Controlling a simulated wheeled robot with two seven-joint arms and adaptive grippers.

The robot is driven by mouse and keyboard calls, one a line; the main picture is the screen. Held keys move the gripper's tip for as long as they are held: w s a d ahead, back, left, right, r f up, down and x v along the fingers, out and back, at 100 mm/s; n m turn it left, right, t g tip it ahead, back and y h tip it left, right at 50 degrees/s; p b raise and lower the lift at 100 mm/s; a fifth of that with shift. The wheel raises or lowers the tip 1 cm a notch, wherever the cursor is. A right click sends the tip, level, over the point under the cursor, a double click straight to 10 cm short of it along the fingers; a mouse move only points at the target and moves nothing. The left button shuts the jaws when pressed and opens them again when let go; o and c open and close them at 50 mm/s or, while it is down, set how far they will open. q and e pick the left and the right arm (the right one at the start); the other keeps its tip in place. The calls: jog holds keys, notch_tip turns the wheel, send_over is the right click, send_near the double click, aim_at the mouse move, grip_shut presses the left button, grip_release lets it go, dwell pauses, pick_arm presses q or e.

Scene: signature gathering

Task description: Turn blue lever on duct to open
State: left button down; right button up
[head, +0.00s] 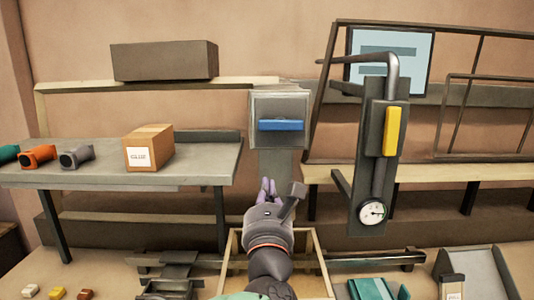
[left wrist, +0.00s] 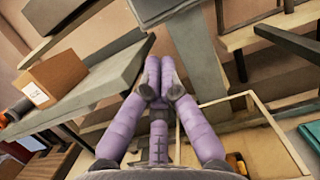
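The blue lever (head: 281,125) lies horizontal across the front of the grey duct box (head: 281,103), which sits on a grey post. My left gripper (head: 268,186) is below the lever and apart from it, with its purple fingers pointing up toward the box. In the left wrist view its fingertips (left wrist: 159,76) are together with nothing visible between them. That view shows the grey post (left wrist: 200,65) just beyond the fingers and the underside of the box at the top; the lever does not show there. My right gripper is not in view.
A dark panel with a yellow lever (head: 392,131) and a gauge (head: 373,212) stands to the right. At left, a grey table (head: 205,165) holds a cardboard box (head: 149,148) and several scanner-like devices. A wooden-framed tray (head: 316,250) lies below my left gripper.

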aim_at(280, 124)
pick_arm(q)
jog(key=w+r+p, duration=0.1)
jog(key=w+r, duration=0.1)
jog(key=w, duration=0.1)
jog(key=w+r+p, duration=0.2)
jog(key=w, duration=0.1)
jog(key=w+r+p, duration=0.1)
jog(key=w+r, duration=0.1)
jog(key=w, duration=0.1)
jog(key=shift+w+r, duration=0.2)
jog(key=shift+w, duration=0.2)
dwell(0.4)
jog(key=shift+a+r+m+h, duration=0.2)
jog(key=shift+m+h, duration=0.2)
jog(key=shift+m, duration=0.5)
